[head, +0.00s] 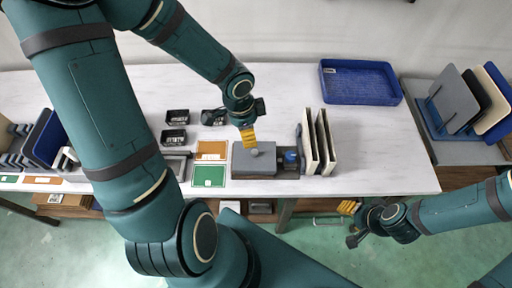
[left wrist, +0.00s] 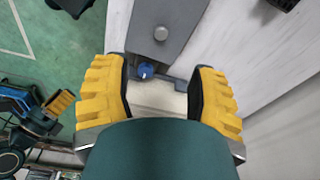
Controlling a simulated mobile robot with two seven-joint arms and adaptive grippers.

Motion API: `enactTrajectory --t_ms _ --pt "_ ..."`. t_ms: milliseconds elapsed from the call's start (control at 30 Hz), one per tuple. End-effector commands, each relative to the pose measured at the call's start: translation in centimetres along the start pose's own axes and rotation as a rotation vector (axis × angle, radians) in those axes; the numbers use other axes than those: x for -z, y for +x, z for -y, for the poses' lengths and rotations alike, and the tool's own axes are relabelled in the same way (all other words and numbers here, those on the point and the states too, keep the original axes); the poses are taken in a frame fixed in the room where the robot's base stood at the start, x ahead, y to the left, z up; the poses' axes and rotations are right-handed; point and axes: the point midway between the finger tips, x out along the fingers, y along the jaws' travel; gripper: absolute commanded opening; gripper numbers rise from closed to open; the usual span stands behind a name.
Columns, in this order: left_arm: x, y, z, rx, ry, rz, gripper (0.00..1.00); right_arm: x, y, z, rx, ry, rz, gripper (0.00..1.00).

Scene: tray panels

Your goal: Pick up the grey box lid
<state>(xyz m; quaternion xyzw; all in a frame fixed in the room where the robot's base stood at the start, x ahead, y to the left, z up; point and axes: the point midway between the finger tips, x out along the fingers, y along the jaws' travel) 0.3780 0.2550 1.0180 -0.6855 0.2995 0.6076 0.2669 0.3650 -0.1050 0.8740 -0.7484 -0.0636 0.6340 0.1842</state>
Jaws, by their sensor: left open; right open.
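The grey box lid (head: 255,165) is a flat grey slab with a small round knob on top, lying near the table's front edge in the head view. In the left wrist view the lid (left wrist: 172,15) shows at the top, with its knob, partly cut off by the frame. My left gripper (head: 248,138) is open with yellow fingers, just above and behind the lid's knob in the head view. It holds nothing; its fingers (left wrist: 160,72) are spread in the left wrist view. My right gripper (head: 350,209) is open and empty, past the table's front edge at right.
A blue knob (head: 291,157) on a dark grey base is right of the lid, beside upright cream panels (head: 322,145). An orange card (head: 211,150) and a green card (head: 208,176) lie left. A blue tray (head: 360,99) stands back right. The table right of the panels is clear.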

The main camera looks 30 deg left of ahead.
Motion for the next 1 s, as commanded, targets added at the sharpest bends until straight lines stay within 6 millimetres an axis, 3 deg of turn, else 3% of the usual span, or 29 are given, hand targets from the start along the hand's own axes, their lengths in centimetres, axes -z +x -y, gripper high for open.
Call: enactTrajectory --t_ms 300,667,1000 --pt "0.0 6.3 -0.1 -0.005 0.002 0.000 0.58 -0.5 3.5 -1.2 -0.007 0.000 0.002 0.47" --pt "0.1 9.1 0.0 -0.003 -0.001 -0.001 0.58 -0.8 4.9 -1.6 -0.009 -0.002 0.005 0.47" --pt "0.4 13.3 0.3 -0.003 0.000 -0.002 0.58 -1.8 6.7 -2.3 -0.006 -0.008 0.025 0.47"
